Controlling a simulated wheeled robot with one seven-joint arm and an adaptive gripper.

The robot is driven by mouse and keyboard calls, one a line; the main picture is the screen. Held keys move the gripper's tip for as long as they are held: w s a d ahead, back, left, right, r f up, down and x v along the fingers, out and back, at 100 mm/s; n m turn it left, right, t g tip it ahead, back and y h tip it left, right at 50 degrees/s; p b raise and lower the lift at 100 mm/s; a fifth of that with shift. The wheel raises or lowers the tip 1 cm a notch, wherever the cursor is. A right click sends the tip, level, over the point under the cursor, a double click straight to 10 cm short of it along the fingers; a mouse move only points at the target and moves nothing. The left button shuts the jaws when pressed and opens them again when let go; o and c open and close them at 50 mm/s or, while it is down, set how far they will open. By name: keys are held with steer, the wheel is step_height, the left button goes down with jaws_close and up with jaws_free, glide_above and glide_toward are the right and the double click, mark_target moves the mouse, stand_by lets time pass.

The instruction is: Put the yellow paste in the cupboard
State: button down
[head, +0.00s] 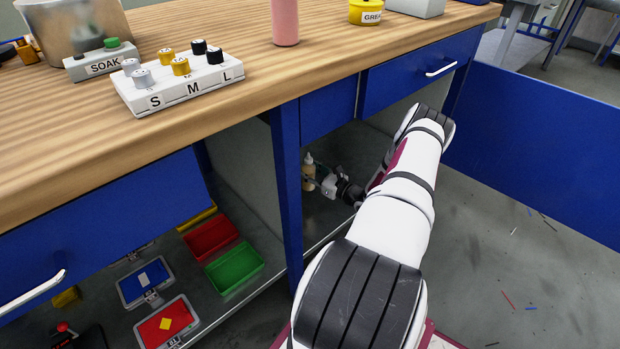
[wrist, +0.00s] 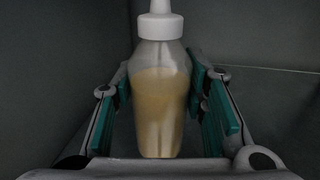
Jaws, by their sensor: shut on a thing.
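The yellow paste (wrist: 160,100) is a clear bottle with pale yellow contents and a white nozzle cap. In the wrist view it stands upright between the two fingers of my gripper (wrist: 168,105), which is shut on it. In the head view the bottle (head: 308,172) is small, inside the open compartment under the bench, with my gripper (head: 318,178) at its right side. The compartment (head: 330,222) is the dark space below the blue drawers, right of a blue post. Whether the bottle's base touches the compartment floor is hard to tell.
A blue post (head: 287,170) stands just left of my gripper. Left of it, the lower shelf holds a red tray (head: 210,238), a green tray (head: 234,268) and cards. The benchtop (head: 230,110) above carries a nozzle rack (head: 178,85) and a pink cylinder (head: 285,22).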

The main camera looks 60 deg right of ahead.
mark_target(308, 186)
step_height(308, 186, down, 8)
steer(key=b, duration=0.3)
steer(key=shift+r, duration=0.15)
steer(key=c, duration=1)
jaws_free()
steer(key=shift+f, duration=0.2)
steer(key=shift+r, duration=0.15)
steer(key=s+p, duration=0.1)
steer(key=s, duration=0.2)
steer(key=s+p, duration=0.1)
steer(key=s, duration=0.3)
steer(key=s+p, duration=0.1)
steer(key=s, duration=0.3)
steer(key=shift+a+p, duration=0.3)
steer(key=shift+a, duration=0.1)
steer(key=shift+s+a, duration=0.1)
steer(key=shift+s, duration=0.45)
